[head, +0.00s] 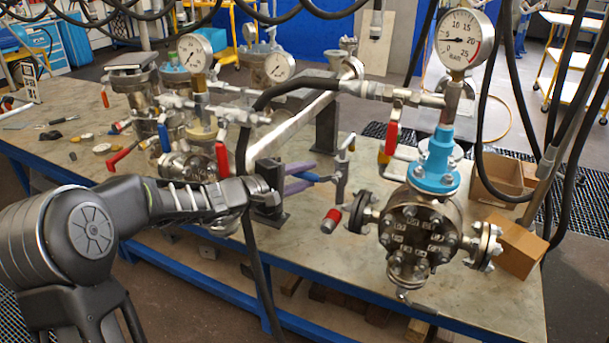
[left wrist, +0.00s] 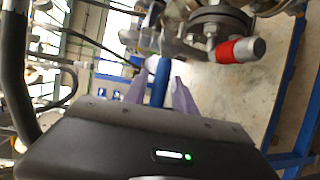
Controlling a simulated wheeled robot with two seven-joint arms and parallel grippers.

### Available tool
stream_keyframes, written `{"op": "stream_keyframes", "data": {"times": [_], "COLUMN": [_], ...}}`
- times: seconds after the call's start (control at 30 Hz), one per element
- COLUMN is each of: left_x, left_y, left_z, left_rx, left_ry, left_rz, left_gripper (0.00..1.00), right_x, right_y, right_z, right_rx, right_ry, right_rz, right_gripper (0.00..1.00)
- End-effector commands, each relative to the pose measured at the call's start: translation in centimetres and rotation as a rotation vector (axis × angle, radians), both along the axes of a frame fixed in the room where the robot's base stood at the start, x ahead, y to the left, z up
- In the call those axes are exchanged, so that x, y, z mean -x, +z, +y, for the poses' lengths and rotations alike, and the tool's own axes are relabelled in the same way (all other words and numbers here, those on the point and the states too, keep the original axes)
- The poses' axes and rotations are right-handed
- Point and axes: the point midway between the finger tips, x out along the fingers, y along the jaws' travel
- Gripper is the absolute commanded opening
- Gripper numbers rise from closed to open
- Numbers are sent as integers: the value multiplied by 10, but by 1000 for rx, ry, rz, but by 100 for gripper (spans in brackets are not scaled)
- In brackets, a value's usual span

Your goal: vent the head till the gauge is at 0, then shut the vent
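The vessel head (head: 422,232) on the right is a round steel body with bolted flanges and a blue collar (head: 436,165). Its dial gauge (head: 466,40) stands on top; the needle points roughly left, and its exact reading is too small to tell. Left of it, a small steel valve (head: 342,178) has a blue lever (head: 312,177), also visible in the left wrist view (left wrist: 160,82). My left gripper (head: 303,178) has its purple fingers on either side of this lever. Whether they press on it is unclear. My right gripper is out of view.
A red-tipped fitting (head: 331,220) projects beside the vessel's left flange. A red lever (head: 391,138) hangs above. Other vessels with gauges (head: 195,53) crowd the left. Cardboard boxes (head: 520,245) stand at right. Dark hoses hang nearby. The front of the bench (head: 330,270) is clear.

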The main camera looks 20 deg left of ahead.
Motion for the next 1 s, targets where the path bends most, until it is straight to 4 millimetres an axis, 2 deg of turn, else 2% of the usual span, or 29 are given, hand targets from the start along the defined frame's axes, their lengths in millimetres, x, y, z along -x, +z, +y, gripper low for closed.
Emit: {"op": "stream_keyframes", "data": {"times": [0.07, 0.37, 1.0], "left_x": [0, 0, 0], "left_y": [0, 0, 0], "left_z": [0, 0, 0], "left_rx": [0, 0, 0], "left_ry": [0, 0, 0], "left_rz": [0, 0, 1], "left_gripper": [25, 0, 0], "right_x": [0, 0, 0], "right_y": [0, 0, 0], "right_z": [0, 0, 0], "right_rx": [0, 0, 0], "right_ry": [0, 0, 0], "right_rz": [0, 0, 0], "right_gripper": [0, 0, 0]}}
